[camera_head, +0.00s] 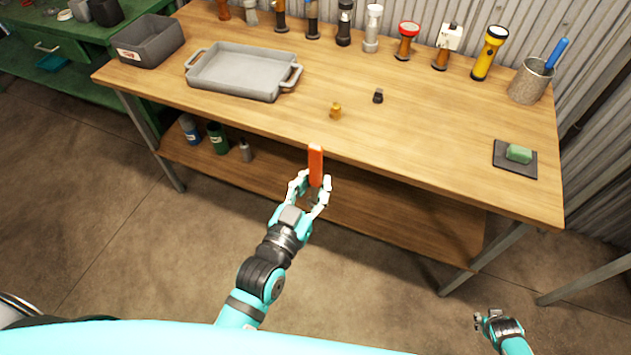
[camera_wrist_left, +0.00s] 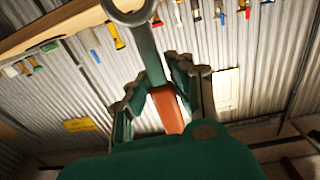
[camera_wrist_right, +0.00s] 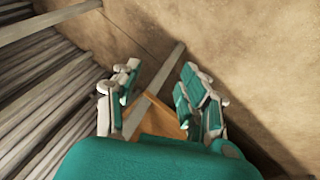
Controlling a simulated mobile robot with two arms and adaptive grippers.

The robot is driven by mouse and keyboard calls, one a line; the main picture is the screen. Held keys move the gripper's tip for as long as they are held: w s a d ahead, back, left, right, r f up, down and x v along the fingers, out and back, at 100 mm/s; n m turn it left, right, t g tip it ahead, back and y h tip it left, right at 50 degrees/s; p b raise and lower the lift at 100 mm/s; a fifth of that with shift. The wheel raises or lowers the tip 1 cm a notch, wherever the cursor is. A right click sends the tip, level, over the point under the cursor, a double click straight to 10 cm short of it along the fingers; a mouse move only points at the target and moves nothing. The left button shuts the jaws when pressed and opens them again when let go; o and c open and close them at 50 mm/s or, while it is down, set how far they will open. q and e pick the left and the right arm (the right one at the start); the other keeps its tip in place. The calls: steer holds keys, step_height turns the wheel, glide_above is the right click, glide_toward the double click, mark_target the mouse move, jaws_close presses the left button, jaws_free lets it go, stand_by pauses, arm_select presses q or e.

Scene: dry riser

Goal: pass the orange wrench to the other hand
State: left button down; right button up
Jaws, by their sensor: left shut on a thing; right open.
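The orange wrench (camera_head: 316,165) is held by my left gripper (camera_head: 310,190), in front of the workbench's front edge. In the head view its orange part points up and away from the gripper. In the left wrist view the fingers (camera_wrist_left: 165,95) close around the wrench, with orange (camera_wrist_left: 168,110) between them and a grey shaft with a ring end (camera_wrist_left: 140,35) beyond. My right gripper (camera_head: 488,318) is low at the right of the head view, apart from the wrench. In the right wrist view its fingers (camera_wrist_right: 160,105) are spread and empty.
The wooden workbench (camera_head: 400,150) carries a grey tray (camera_head: 240,75), a grey bin (camera_head: 150,42), small brass (camera_head: 335,111) and black (camera_head: 378,96) parts, a green block (camera_head: 518,153) on a dark pad, and a row of fittings and a yellow torch (camera_head: 489,52) at the back.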

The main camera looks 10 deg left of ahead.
steer(key=s+a+f+g+y, duration=0.1)
steer(key=s+a+f, duration=0.2)
steer(key=s+a, duration=0.4)
steer(key=s+a+f+g+y, duration=0.1)
steer(key=s+a+f, duration=0.2)
steer(key=s+a, duration=0.5)
steer(key=s+a+f+n+g+y, duration=0.1)
steer(key=s+a+f, duration=0.3)
steer(key=s+a, duration=0.3)
steer(key=s, duration=0.4)
steer(key=shift+s+a, duration=0.4)
